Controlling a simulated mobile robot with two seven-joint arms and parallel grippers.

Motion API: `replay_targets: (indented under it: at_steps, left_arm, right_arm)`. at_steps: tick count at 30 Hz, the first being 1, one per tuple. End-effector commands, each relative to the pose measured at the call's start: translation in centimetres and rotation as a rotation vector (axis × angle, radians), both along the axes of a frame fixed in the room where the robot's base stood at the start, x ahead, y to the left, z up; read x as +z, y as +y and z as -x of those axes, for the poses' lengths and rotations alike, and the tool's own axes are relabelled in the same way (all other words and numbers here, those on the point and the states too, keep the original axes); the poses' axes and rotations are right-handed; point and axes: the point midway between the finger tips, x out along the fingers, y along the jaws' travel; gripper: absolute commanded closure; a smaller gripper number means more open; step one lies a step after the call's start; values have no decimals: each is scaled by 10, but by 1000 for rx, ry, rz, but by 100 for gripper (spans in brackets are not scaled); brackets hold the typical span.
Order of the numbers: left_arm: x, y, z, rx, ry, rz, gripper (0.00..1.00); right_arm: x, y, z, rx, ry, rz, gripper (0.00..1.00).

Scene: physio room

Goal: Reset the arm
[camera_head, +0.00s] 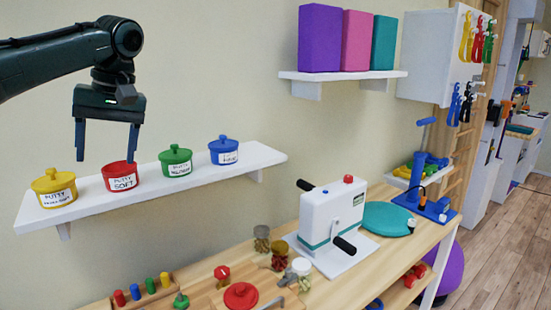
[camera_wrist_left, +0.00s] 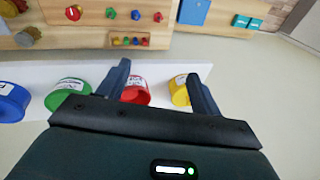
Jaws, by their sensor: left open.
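My left gripper (camera_head: 106,150) comes in from the upper left on a dark arm. Its two fingers point down and stand apart, with nothing between them. It hangs in front of the white wall shelf, near the red putty pot (camera_head: 120,176), which it does not visibly hold. In the left wrist view the open fingers (camera_wrist_left: 160,80) show with the red pot (camera_wrist_left: 137,90) beyond and between them, and the yellow pot (camera_wrist_left: 180,92) by the right finger. My right gripper is in neither view.
The shelf (camera_head: 225,172) also holds yellow (camera_head: 53,186), green (camera_head: 175,158) and blue (camera_head: 223,148) lidded pots. Below, a wooden bench (camera_head: 385,265) carries a white hand-crank device (camera_head: 330,218), jars and coloured pegs. Foam blocks (camera_head: 319,38) sit on an upper shelf (camera_head: 345,75).

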Motion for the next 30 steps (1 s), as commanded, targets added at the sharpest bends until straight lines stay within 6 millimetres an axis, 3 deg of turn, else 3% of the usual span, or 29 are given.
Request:
replay_targets:
  at_steps: [1, 4, 8, 12, 15, 19, 24, 30]
  left_arm:
    - [-28, -16, -5, -75, 43, -18, 35]
    - [-86, -49, -12, -246, 114, -46, 35]
    - [-169, -101, -7, -506, 192, -45, 35]
    - [-247, -158, 16, -771, 229, 8, 35]
    - [-293, -197, 41, -938, 226, 73, 35]
    - [-337, -244, 78, -1115, 180, 183, 35]
    - [-372, -291, 126, -1254, 61, 340, 35]
    - [-389, -314, 170, -1272, -120, 482, 35]
  right_arm:
    - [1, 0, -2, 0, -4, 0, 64]
    - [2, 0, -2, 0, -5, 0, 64]
    - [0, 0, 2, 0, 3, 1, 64]
    - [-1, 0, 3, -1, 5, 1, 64]
    - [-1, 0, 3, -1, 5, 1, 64]
    - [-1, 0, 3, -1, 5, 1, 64]
    - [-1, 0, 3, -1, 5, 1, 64]
    - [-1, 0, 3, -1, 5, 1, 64]
